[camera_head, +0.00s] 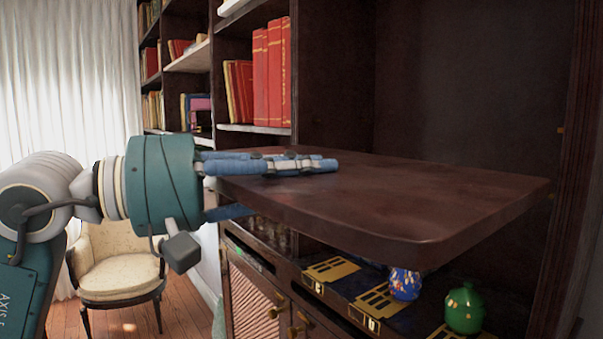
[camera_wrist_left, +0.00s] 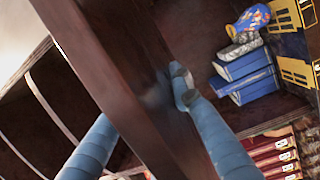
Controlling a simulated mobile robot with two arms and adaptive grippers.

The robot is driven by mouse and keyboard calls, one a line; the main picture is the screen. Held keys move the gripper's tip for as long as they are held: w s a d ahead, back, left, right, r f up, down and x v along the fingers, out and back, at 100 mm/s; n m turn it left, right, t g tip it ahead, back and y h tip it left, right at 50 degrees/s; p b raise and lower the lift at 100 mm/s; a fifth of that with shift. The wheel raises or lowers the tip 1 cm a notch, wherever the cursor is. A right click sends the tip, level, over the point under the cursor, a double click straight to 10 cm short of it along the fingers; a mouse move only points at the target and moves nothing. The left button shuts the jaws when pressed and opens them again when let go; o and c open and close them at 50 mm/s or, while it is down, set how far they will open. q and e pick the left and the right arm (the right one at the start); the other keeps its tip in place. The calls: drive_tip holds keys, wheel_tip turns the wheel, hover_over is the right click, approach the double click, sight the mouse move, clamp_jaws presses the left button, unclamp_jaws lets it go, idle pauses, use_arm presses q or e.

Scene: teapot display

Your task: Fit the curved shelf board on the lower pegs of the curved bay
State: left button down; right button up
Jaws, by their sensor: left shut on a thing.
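The curved shelf board (camera_head: 400,205) is dark brown wood with a rounded front corner. In the head view it lies roughly level across the opening of the dark bay (camera_head: 470,80), above the lower cabinet top. In the left wrist view the board (camera_wrist_left: 115,70) runs diagonally between the two blue fingers. Small brass pegs (camera_head: 561,130) show on the bay's right wall. Whether the board touches any peg cannot be told.
Below the board stand a blue patterned vase (camera_head: 405,284), a green vase (camera_head: 464,308) and dark blue boxes with gold trim (camera_head: 378,303). Shelves with red books (camera_head: 272,75) stand left of the bay. A cream chair (camera_head: 118,262) stands behind my left arm.

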sight(397, 159)
use_arm(q)
drive_tip(key=shift+w+d+r, duration=0.1)
drive_tip(key=shift+w+d, duration=0.35)
drive_tip(key=shift+d, duration=0.2)
drive_tip(key=shift+w+d+r, duration=0.1)
drive_tip(key=shift+w+d, duration=0.3)
drive_tip(key=shift+d, duration=0.2)
drive_tip(key=shift+w+d+p, duration=0.3)
drive_tip(key=shift+w+d, duration=0.35)
drive_tip(key=shift+d, duration=0.2)
drive_tip(key=shift+w+d+p, duration=0.25)
drive_tip(key=shift+w+d, duration=0.35)
drive_tip(key=shift+d, duration=0.25)
idle(0.4)
drive_tip(key=shift+w+a+p+x, duration=0.1)
drive_tip(key=shift+w+p+x, duration=0.15)
drive_tip(key=shift+x, duration=0.85)
drive_tip(key=shift+w+a+p+x, duration=0.1)
drive_tip(key=shift+w+x, duration=0.15)
drive_tip(key=shift+x, duration=0.85)
drive_tip(key=shift+w+a+p+x, duration=0.1)
drive_tip(key=shift+w+p+x, duration=0.1)
drive_tip(key=shift+x, duration=0.7)
drive_tip(key=shift+w+a+p+x, duration=0.1)
drive_tip(key=shift+w+p+x, duration=0.15)
drive_tip(key=shift+x, duration=0.7)
drive_tip(key=shift+w+a+p+x, duration=0.1)
drive_tip(key=shift+w+p+x, duration=0.1)
drive_tip(key=shift+x, duration=0.7)
